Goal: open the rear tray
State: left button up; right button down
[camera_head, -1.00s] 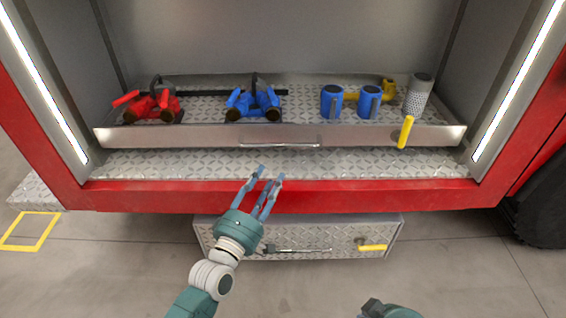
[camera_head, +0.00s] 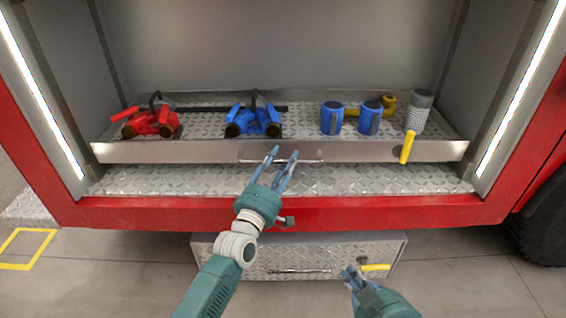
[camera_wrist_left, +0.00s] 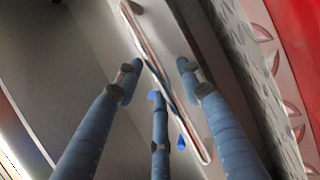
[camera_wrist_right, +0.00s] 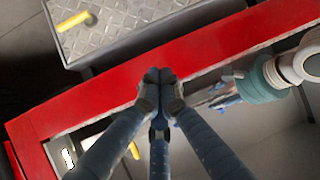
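The rear tray (camera_head: 200,152) is a shelf with a metal front lip inside the red-framed compartment. A silver bar handle (camera_head: 300,161) is on the middle of its lip, and a yellow lever (camera_head: 407,147) is toward its right end. My left gripper (camera_head: 284,152) is open in front of the handle. In the left wrist view the handle (camera_wrist_left: 150,55) runs between the spread fingers; I cannot tell whether they touch it. My right gripper (camera_head: 350,272) is low at the right, in front of the lower drawer. In the right wrist view its fingertips (camera_wrist_right: 160,75) are together and hold nothing visible.
A red tool (camera_head: 150,122), a blue tool (camera_head: 253,120), blue cylinders (camera_head: 331,118) and a grey cylinder (camera_head: 420,110) stand on the tray. Below the red sill (camera_head: 400,212) is a closed diamond-plate drawer (camera_head: 235,262) with a yellow lever (camera_head: 376,267).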

pick_arm(q)
jog(key=shift+w, duration=0.1)
jog(key=shift+c, duration=0.5)
grip_shut()
